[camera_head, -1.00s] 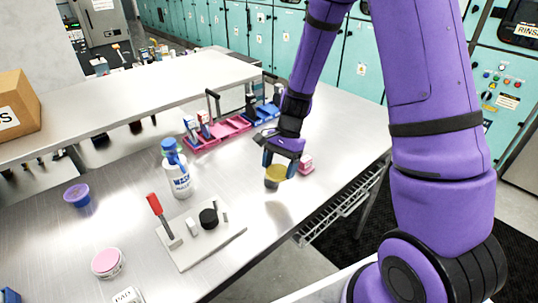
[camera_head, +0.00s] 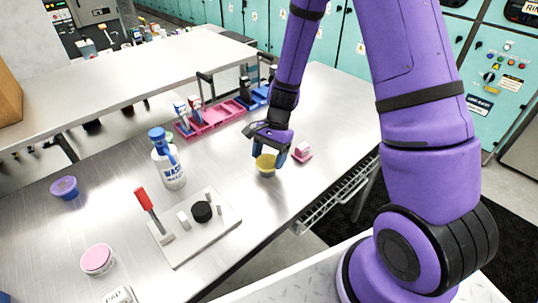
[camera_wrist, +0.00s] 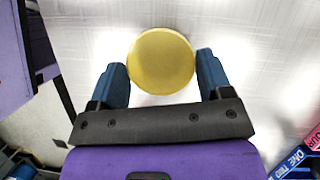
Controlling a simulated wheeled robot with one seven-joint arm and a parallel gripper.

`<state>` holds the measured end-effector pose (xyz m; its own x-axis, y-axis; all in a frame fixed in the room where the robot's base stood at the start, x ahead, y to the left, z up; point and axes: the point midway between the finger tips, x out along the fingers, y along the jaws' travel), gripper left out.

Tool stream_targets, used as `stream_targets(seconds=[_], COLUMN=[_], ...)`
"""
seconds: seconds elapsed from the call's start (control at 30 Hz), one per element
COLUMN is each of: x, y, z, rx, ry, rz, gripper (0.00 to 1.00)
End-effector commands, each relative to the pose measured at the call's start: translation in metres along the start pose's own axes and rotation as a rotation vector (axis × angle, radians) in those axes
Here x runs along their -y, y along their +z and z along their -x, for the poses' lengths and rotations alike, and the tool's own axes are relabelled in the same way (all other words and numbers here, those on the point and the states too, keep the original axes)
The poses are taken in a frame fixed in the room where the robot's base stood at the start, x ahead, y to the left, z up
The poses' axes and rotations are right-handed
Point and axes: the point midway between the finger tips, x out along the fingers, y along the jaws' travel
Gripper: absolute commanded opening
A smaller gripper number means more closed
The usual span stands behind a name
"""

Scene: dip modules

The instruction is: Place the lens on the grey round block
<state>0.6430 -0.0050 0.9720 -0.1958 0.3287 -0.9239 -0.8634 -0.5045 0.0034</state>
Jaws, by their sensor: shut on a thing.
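My gripper (camera_head: 268,157) is shut on a round yellow piece (camera_head: 265,164), which may be the lens. In the wrist view the yellow disc (camera_wrist: 161,61) sits between the two blue fingers (camera_wrist: 163,80), its flat face toward the camera. It is over the bare table, close to its surface; I cannot tell whether it touches. No plainly grey round block shows. The nearest match is a short, dark round block (camera_head: 202,211) on a pale plate (camera_head: 222,233), in front and to the left of my gripper, with its top free.
A red-handled lever (camera_head: 149,206) and small light blocks share the plate. A white and blue wash bottle (camera_head: 168,166) stands behind it. A pink block (camera_head: 303,152) lies right of my gripper. Pink (camera_head: 216,117) and blue racks stand behind. The table between gripper and plate is clear.

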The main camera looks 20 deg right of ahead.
Motion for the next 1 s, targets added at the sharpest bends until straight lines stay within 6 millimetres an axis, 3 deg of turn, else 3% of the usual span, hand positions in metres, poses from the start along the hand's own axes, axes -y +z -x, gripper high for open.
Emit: stream_targets(seconds=[0.03,0.13,0.53,1.0], x=[0.000,0.000,0.001,0.000], y=[0.000,0.000,0.001,0.001], z=[-0.001,0.000,0.007,0.093], rx=[0.000,0.000,-0.002,-0.002], ry=[0.000,0.000,-0.002,-0.003], rz=[0.000,0.000,0.001,0.000], gripper=[0.77,0.98,0.98,0.98])
